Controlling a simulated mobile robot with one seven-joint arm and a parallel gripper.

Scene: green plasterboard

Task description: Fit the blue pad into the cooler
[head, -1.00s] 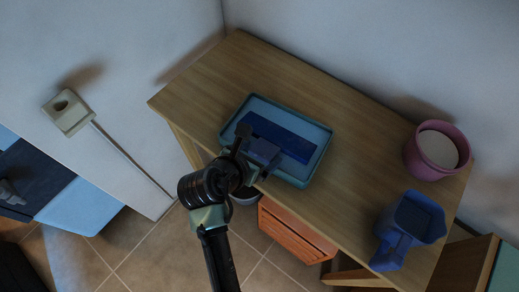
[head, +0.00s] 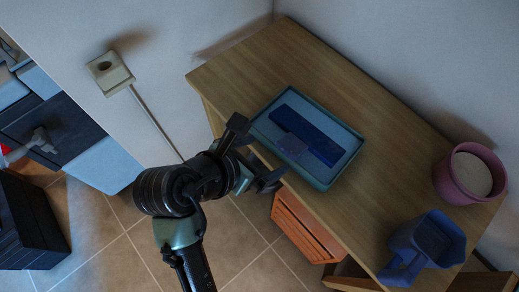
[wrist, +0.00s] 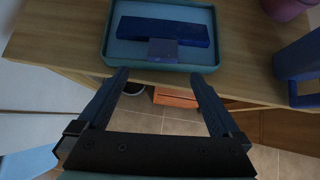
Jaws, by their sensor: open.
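The blue pad (head: 307,134) is a long dark-blue slab lying flat in a shallow teal tray (head: 324,183) on the wooden table. A smaller purplish square piece (head: 293,146) sits at its near side. In the wrist view the pad (wrist: 140,27) lies ahead, with the square piece (wrist: 163,50) on its near edge. My gripper (head: 255,153) is open and empty at the table's front edge, short of the tray. Its fingers (wrist: 159,76) are spread apart in the wrist view. I cannot tell which object is the cooler.
A pink pot (head: 455,188) and a blue jug-like vessel (head: 428,243) stand at the table's right. An orange slatted crate (head: 303,228) is beneath the table. A dark box (head: 32,225) and a dark-fronted light-blue unit (head: 60,125) are at the left. The table's far left is clear.

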